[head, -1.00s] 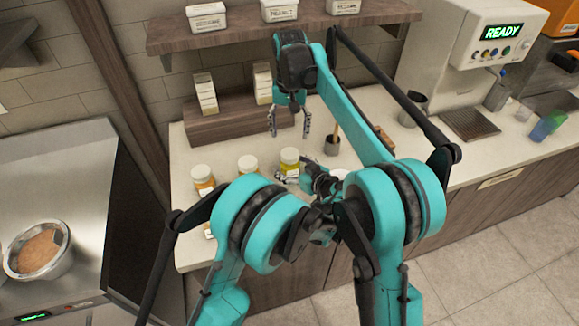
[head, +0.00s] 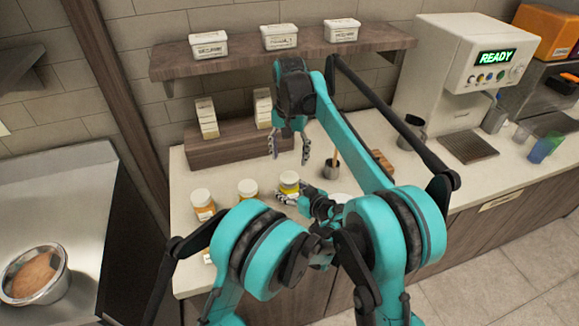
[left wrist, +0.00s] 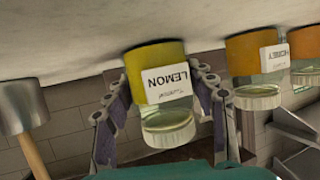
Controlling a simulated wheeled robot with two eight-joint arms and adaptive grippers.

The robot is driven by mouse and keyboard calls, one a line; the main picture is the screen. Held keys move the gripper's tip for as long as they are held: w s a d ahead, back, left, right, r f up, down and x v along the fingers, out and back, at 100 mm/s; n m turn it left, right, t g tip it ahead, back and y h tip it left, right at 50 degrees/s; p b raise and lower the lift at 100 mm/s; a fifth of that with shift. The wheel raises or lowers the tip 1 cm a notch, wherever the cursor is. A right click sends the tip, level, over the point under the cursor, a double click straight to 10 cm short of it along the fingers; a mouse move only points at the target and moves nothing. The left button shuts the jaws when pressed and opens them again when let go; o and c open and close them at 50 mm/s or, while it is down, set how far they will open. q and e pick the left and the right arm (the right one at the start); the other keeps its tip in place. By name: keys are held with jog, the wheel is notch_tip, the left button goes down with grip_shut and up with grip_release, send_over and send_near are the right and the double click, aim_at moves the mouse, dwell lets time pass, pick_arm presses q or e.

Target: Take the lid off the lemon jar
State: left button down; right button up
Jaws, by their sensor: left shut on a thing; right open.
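The lemon jar (head: 289,189) stands on the counter, yellow with a white lid (head: 290,177) on its top. My left gripper (head: 287,198) is shut on the lemon jar's body, below the lid. In the left wrist view, the jar (left wrist: 155,56) appears upside down between the two fingers, with its LEMON label facing me and its lid (left wrist: 168,133) at the bottom. My right gripper (head: 290,150) is open and empty. It points down in the head view, above and behind the lemon jar.
Two orange jars (head: 247,190) (head: 203,205) stand left of the lemon jar. A wooden riser (head: 235,150) with cartons is behind, under a shelf (head: 285,50) of tubs. A drink machine (head: 470,75) stands at right.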

aim_at(289, 177)
jog(key=m, duration=0.4)
jog(key=shift+m, duration=0.3)
jog(key=m, duration=0.4)
jog(key=shift+m, duration=0.4)
jog(key=m, duration=0.4)
jog(key=shift+m, duration=0.3)
jog(key=m, duration=0.5)
jog(key=shift+f+m, duration=0.1)
jog(key=shift+m, duration=0.3)
jog(key=shift+f, duration=3.95)
